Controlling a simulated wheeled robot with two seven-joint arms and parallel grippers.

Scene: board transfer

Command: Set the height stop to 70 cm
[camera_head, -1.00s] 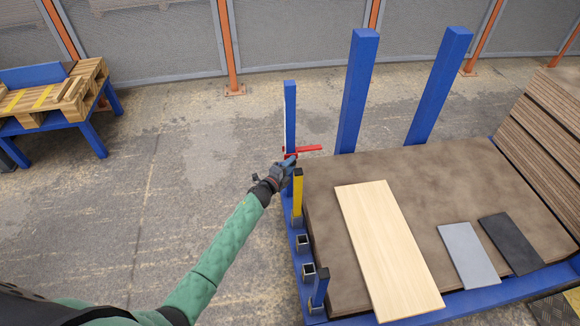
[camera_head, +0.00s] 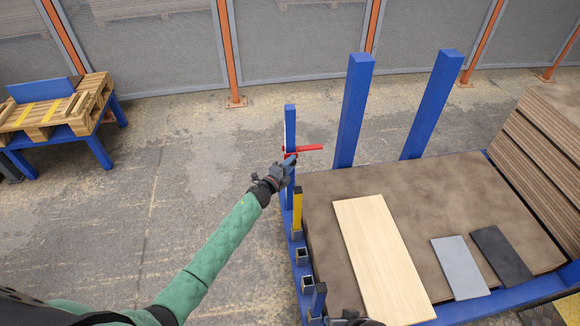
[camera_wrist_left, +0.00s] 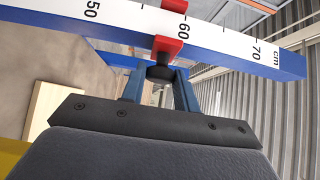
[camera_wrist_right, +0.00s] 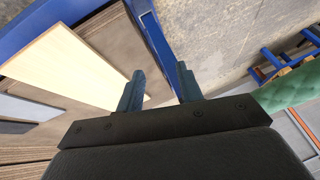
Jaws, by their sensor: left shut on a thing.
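The red height stop (camera_head: 305,148) sits on a blue post (camera_head: 290,130) at the left corner of the cart. In the left wrist view the post carries a white scale (camera_wrist_left: 220,38) marked 50, 60 and 70 cm. The red stop (camera_wrist_left: 168,48) lies at about the 60 mark and partly covers the scale there. My left gripper (camera_head: 290,162) is shut on the stop's dark knob (camera_wrist_left: 160,73). My right gripper (camera_wrist_right: 158,85) is open, with nothing between its fingers; a dark part of it shows at the head view's bottom edge.
A pale wooden board (camera_head: 380,255), a grey plate (camera_head: 460,267) and a black plate (camera_head: 500,256) lie on the brown cart top (camera_head: 420,185). Tall blue posts (camera_head: 355,110) rise behind.

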